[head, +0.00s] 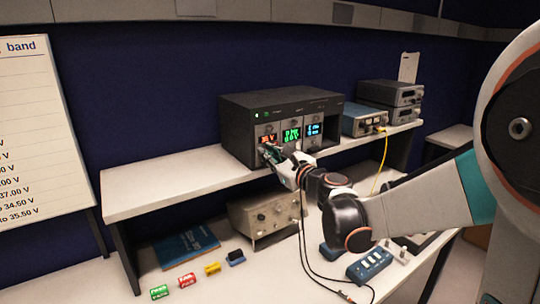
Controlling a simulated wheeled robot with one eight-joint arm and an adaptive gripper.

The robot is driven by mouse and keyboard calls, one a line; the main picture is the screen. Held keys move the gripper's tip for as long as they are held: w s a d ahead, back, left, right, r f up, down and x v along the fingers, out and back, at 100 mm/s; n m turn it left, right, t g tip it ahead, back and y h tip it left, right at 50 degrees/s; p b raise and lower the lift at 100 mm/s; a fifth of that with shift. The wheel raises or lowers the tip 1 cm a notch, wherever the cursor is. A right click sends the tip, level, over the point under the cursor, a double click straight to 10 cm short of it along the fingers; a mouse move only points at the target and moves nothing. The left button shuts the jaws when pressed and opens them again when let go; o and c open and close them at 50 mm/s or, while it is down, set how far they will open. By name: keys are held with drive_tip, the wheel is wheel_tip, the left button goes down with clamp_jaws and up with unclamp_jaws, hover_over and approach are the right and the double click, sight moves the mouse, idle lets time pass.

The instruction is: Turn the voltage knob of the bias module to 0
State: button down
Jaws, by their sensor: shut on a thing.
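A black instrument rack (236,122) stands on the raised shelf. Its front holds three modules side by side, with a red display (268,139), a green display (291,134) and a blue display (313,130). The digits are too small to read surely, and no bias label is legible. My gripper (268,152) is at the lower front of the left module, under the red display. It is shut on a knob there, which the fingers mostly hide. The knob's pointer and scale cannot be seen.
A blue instrument (362,119) with a yellow cable (382,160) and stacked grey units (392,93) stand right of the rack. Below are a beige box (264,216), a blue book (186,246), small coloured blocks (187,280) and a blue button box (370,264). The left shelf (160,185) is clear.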

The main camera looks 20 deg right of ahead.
drive_tip(key=c, duration=1.8)
unclamp_jaws()
drive_tip(key=shift+c, duration=0.2)
drive_tip(key=v, duration=0.7)
drive_tip(key=shift+s, duration=0.3)
drive_tip(key=shift+d, duration=0.1)
